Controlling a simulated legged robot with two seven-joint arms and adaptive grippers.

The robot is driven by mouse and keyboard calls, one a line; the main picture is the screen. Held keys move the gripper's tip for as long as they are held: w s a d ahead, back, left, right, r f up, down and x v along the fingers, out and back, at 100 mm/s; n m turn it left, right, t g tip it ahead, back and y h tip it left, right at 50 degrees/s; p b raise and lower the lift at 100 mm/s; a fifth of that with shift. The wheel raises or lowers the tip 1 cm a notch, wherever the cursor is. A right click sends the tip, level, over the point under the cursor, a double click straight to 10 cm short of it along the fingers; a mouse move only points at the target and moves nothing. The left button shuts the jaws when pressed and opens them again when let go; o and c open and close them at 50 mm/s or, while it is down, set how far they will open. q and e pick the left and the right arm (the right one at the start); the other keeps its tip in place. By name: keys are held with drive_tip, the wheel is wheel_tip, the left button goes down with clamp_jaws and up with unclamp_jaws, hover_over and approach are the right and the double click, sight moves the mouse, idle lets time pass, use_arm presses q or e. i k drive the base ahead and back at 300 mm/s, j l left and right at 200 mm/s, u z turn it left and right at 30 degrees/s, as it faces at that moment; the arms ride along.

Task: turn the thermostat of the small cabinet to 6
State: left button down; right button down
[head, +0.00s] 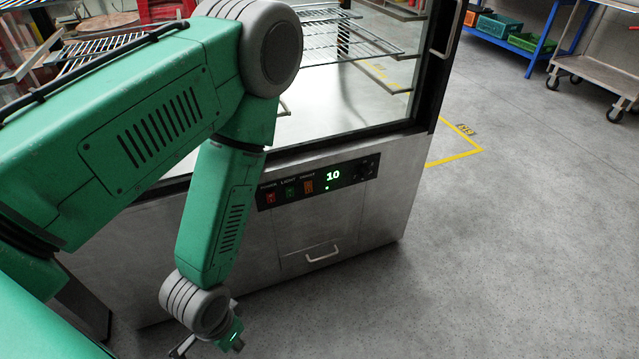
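The small cabinet (235,243) is a steel unit with a glass-fronted upper part and wire shelves. Its black control panel (346,175) shows a lit display (333,176) reading 10, with a small green light below it. A dark round thermostat knob (367,168) sits at the panel's right end; its pointer is too small to read. My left arm crosses in front of the cabinet. My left gripper (184,347) hangs low at the bottom edge, well below and left of the panel, mostly hidden or cut off. My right gripper is not in view.
Lit switches (289,192) stand left of the display. A drawer with a handle (323,254) is below the panel. Grey floor to the right is clear, with yellow tape (462,154). A blue rack (527,55) and a trolley (601,62) stand at the back right.

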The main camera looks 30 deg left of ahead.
sight(365, 173)
drive_tip(key=u, duration=0.6)
drive_tip(key=i+l+u, duration=0.1)
drive_tip(key=u, duration=0.2)
drive_tip(key=l+u, duration=0.25)
drive_tip(key=i+l, duration=0.1)
drive_tip(key=l, duration=0.4)
drive_tip(key=i+l, duration=0.1)
drive_tip(key=l, duration=0.4)
drive_tip(key=i+l, duration=0.15)
drive_tip(key=l, duration=0.35)
drive_tip(key=i+l, duration=0.1)
drive_tip(key=l, duration=0.35)
drive_tip(key=i+l, duration=0.1)
drive_tip(key=l, duration=0.4)
drive_tip(key=i+l, duration=0.1)
drive_tip(key=l, duration=0.4)
